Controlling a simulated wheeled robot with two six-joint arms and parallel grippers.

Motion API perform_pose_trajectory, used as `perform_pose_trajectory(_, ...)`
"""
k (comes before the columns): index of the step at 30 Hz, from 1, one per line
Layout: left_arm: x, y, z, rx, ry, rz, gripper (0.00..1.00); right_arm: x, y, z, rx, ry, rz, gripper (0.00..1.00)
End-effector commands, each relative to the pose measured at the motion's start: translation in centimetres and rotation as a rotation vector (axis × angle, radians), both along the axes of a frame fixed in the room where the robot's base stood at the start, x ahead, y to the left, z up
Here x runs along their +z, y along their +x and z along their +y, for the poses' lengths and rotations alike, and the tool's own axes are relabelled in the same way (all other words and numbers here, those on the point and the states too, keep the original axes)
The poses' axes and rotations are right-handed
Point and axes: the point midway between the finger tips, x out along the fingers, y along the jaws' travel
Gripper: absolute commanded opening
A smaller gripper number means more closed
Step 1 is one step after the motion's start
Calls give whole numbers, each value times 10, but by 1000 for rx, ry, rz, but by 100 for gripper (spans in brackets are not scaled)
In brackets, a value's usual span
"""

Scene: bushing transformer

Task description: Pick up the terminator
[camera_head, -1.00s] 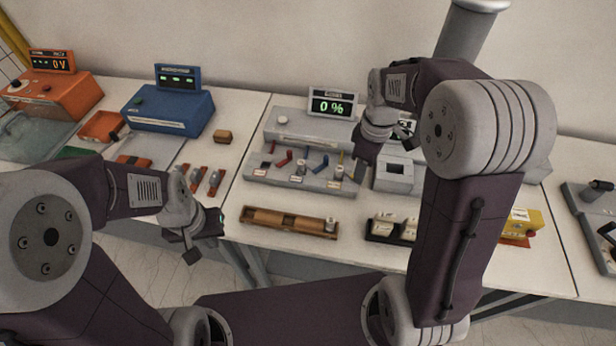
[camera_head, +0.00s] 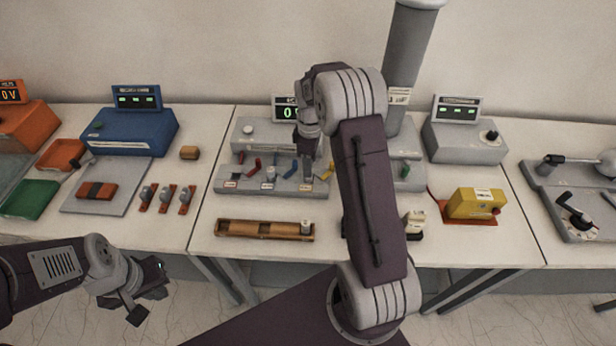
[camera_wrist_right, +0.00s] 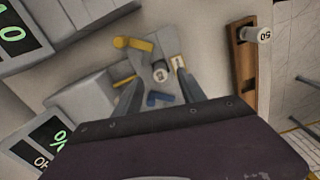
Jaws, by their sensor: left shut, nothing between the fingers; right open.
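A small pale cylinder marked 50 (camera_wrist_right: 257,34), probably the terminator, stands at the right end of the wooden tray (camera_head: 255,236); in the head view the cylinder (camera_head: 306,227) is upright there. My right gripper (camera_head: 307,165) is over the right part of the grey lever panel (camera_head: 240,184), behind the tray. In the right wrist view its open fingers (camera_wrist_right: 160,84) flank a short dark-ringed cylinder (camera_wrist_right: 160,71) on that panel; I cannot tell contact. Another short cylinder (camera_head: 268,175) stands on the panel. My left gripper (camera_head: 146,294) is shut and empty before the table.
Blue (camera_head: 125,133) and grey (camera_head: 465,143) instruments stand at the back. A yellow box (camera_head: 474,203) and small pale blocks (camera_head: 414,221) lie right of the tray. My right forearm hides part of the table. Red-based posts (camera_head: 165,200) stand left of the tray.

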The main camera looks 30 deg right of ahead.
Motion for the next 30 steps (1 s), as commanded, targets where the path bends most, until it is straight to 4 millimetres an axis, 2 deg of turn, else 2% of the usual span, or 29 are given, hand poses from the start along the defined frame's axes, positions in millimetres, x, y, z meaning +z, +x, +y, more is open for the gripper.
perform_pose_trajectory(5,12,0,0,0,0,0,0,-28,0,4,1,2,7,48)
perform_pose_trajectory(9,13,0,0,0,0,0,0,-47,1,3,0,1,3,48)
perform_pose_trajectory(16,12,0,0,0,0,0,0,-51,1,3,0,1,1,48)
perform_pose_trajectory(17,12,0,0,0,0,0,0,-51,1,3,0,1,1,42)
perform_pose_trajectory(21,12,0,0,0,0,0,0,-51,1,3,0,1,1,3)
perform_pose_trajectory(22,12,0,0,0,0,0,0,-51,1,3,0,1,1,0)
perform_pose_trajectory(30,12,0,0,0,0,0,0,-50,1,3,0,0,0,0)
